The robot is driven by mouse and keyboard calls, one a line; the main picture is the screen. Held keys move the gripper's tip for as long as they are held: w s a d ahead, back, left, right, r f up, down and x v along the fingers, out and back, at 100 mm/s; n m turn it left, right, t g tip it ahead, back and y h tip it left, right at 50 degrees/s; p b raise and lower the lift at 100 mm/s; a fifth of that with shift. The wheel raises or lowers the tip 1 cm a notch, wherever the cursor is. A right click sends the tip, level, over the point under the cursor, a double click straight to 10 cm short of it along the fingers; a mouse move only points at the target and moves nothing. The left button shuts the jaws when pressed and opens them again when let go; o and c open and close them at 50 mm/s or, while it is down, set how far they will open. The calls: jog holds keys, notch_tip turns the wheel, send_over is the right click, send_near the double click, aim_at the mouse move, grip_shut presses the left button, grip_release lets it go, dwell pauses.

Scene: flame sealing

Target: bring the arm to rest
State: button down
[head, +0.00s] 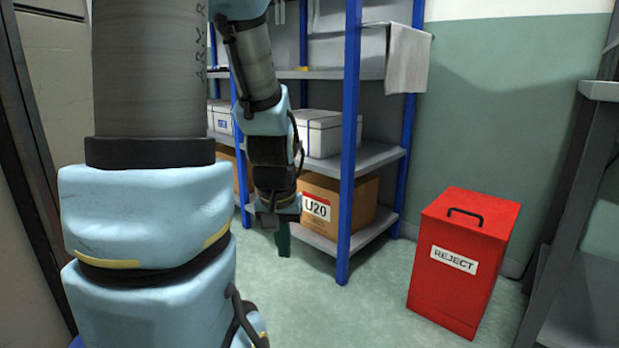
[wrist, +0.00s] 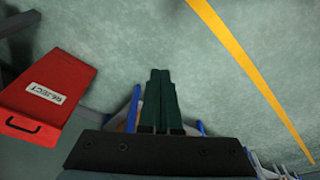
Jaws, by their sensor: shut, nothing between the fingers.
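My gripper (head: 283,240) hangs pointing down in front of the blue-framed shelf in the head view, with its dark green fingers above the floor. In the wrist view my gripper (wrist: 160,75) shows its two green fingers side by side, shut, with nothing between them. My arm comes down from the top of the head view, and its large links cover the left part of that picture.
A red bin marked REJECT (head: 465,260) stands at the right; it also shows in the wrist view (wrist: 50,88). The shelf (head: 349,150) holds white boxes and a cardboard box labelled U20 (head: 345,207). A yellow line (wrist: 250,75) crosses the floor. Floor between shelf and bin is clear.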

jog(key=s+a+r+g, duration=0.1)
jog(key=s+a+r, duration=0.1)
jog(key=s, duration=0.2)
notch_tip(320, 180, up, 37)
jog(key=p, duration=3.8)
jog(key=shift+w+d, duration=0.2)
jog(key=shift+w, duration=0.2)
